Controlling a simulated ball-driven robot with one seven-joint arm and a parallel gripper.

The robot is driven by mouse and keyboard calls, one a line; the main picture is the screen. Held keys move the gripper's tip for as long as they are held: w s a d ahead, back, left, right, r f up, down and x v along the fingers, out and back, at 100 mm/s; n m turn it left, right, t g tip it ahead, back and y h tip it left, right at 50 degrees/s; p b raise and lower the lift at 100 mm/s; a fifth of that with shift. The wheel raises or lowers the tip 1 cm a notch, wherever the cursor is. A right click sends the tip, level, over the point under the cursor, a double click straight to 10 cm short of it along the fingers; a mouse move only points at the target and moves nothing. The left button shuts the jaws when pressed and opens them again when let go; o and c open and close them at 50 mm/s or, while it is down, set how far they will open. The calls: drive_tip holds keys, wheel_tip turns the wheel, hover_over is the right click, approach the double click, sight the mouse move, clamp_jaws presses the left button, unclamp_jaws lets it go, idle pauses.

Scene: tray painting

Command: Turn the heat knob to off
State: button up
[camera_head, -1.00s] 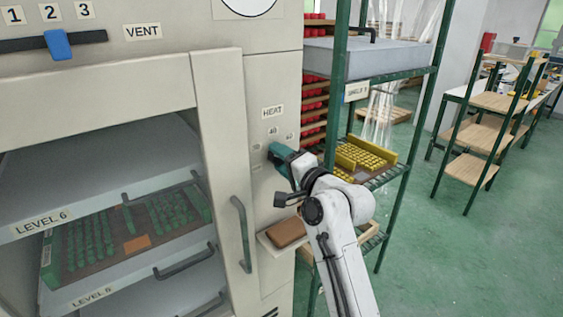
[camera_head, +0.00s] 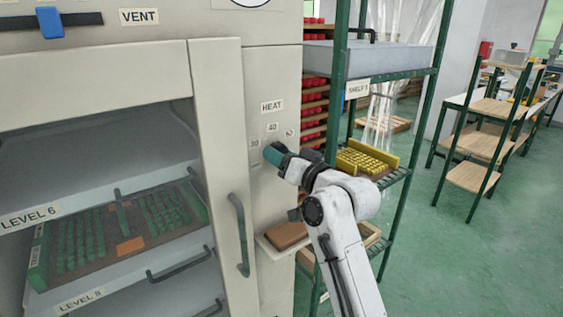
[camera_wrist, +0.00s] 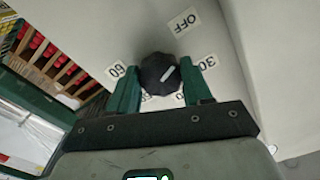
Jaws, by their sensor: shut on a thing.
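The heat knob (camera_wrist: 158,74) is dark and round with a white pointer mark. In the wrist view the mark slants up and right, between the OFF label (camera_wrist: 184,21) and the 30 label (camera_wrist: 208,62). My gripper (camera_wrist: 160,66) has its two teal fingers on either side of the knob and is shut on it. In the head view my gripper (camera_head: 274,154) is at the cabinet panel below the HEAT label (camera_head: 272,106), and it hides the knob there.
The cabinet door handle (camera_head: 239,234) stands left of my gripper. A small ledge with a brown block (camera_head: 287,235) is below it. A green-framed rack (camera_head: 334,110) with yellow pieces (camera_head: 366,160) stands close on the right.

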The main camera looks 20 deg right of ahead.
drive_tip(key=shift+f+n+b, duration=0.25)
drive_tip(key=shift+n+b, duration=0.1)
drive_tip(key=shift+n, duration=0.45)
drive_tip(key=o, duration=1)
drive_tip(key=shift+r, duration=0.15)
drive_tip(key=shift+o, duration=0.2)
drive_tip(key=v, duration=1)
drive_tip(key=shift+s+d+b, duration=0.15)
drive_tip(key=shift+s+b, duration=0.2)
drive_tip(key=shift+s, duration=0.05)
